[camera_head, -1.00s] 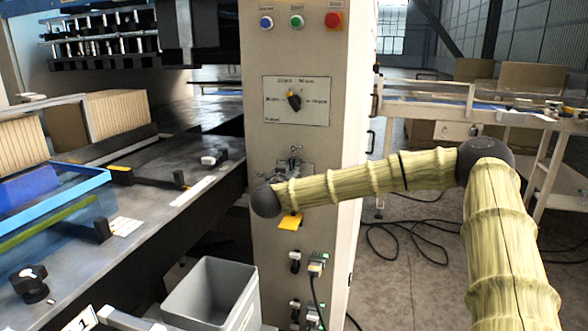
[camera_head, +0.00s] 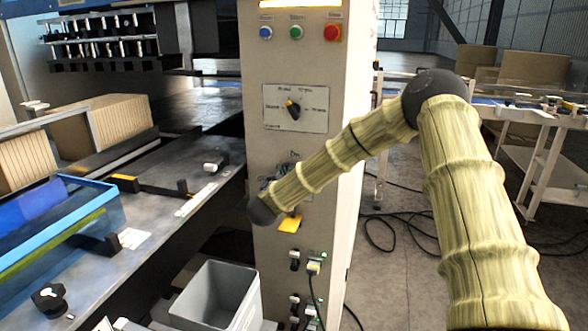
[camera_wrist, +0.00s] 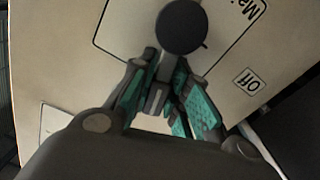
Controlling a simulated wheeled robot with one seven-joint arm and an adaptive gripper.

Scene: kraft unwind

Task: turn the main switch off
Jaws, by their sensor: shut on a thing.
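The main switch (camera_wrist: 182,27) shows in the wrist view as a round dark knob on a beige panel. A narrow grey part runs from the knob down between my fingers. My gripper (camera_wrist: 168,72) has teal finger pads and is shut on this switch. An "Off" label (camera_wrist: 249,81) is on the panel to the right, and a partly cut-off label starting "Mai" is above it. A yellow tag (camera_head: 290,223) shows just below my wrist.
Above the switch, the cabinet has a selector dial (camera_head: 293,108), and blue, green and red buttons (camera_head: 333,32). Plugged cables (camera_head: 314,268) are below. A grey bin (camera_head: 215,292) stands in front at left. A machine bed is to the left; open floor with loose cables is to the right.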

